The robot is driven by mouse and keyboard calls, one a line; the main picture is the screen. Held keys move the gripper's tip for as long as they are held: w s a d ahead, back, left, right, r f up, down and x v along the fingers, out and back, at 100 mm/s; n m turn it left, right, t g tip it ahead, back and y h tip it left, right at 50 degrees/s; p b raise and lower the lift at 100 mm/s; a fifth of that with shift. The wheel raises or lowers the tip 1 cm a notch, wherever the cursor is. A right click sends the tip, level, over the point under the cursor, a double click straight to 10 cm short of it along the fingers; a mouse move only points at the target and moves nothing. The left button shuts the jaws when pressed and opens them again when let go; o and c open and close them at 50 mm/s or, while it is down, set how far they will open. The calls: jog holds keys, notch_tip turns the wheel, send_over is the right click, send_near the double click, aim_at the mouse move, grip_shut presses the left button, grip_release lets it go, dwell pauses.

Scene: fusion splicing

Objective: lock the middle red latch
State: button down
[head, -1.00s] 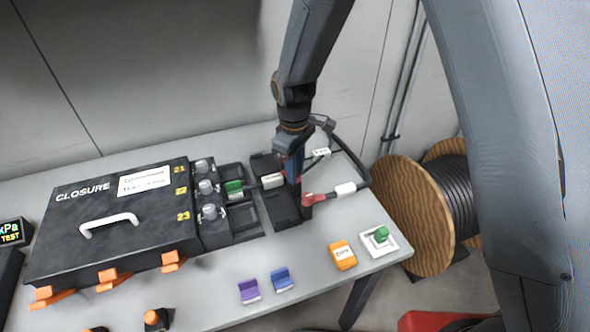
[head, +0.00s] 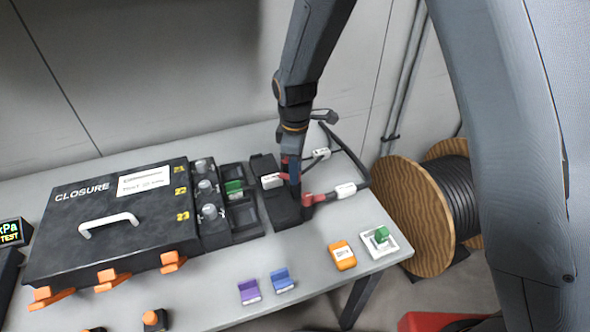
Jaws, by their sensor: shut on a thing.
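A black block (head: 286,212) with cable ends on its right side stands right of the black closure case. My gripper (head: 294,188) points down over the middle of this block. It is shut on the middle red latch, which is mostly hidden behind the fingers. A bit of red (head: 284,163) shows just left of the gripper. A nearer red latch (head: 308,199) sits at the block's front right, beside a cable with a white label (head: 345,190). A white-labelled piece (head: 271,181) lies on the block left of my gripper. The contact at the fingertips is too small to see clearly.
The closure case (head: 115,215) has a white handle and orange clasps. A green piece (head: 234,187) sits in the dark tray beside it. Purple (head: 249,291) and blue (head: 282,280) holders, an orange box (head: 342,255) and a white tray (head: 393,247) stand along the front.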

jog(key=c, duration=1.5)
grip_release()
jog(key=shift+s+r+b, duration=0.15)
jog(key=shift+r+b, duration=0.85)
jog(key=shift+r, duration=2.95)
jog(key=s+d+m, duration=0.4)
jog(key=d+m, duration=0.1)
jog(key=d, duration=0.3)
jog(key=s+d+r+m, duration=0.1)
jog(key=s+d+m, duration=0.4)
jog(key=d, duration=0.3)
jog(key=s+d+m, duration=0.5)
jog(key=d+m, duration=0.2)
jog(key=d, duration=0.2)
jog(key=shift+s+r+t, duration=0.15)
jog(key=shift+r+t, duration=0.05)
jog(key=shift+t, duration=0.2)
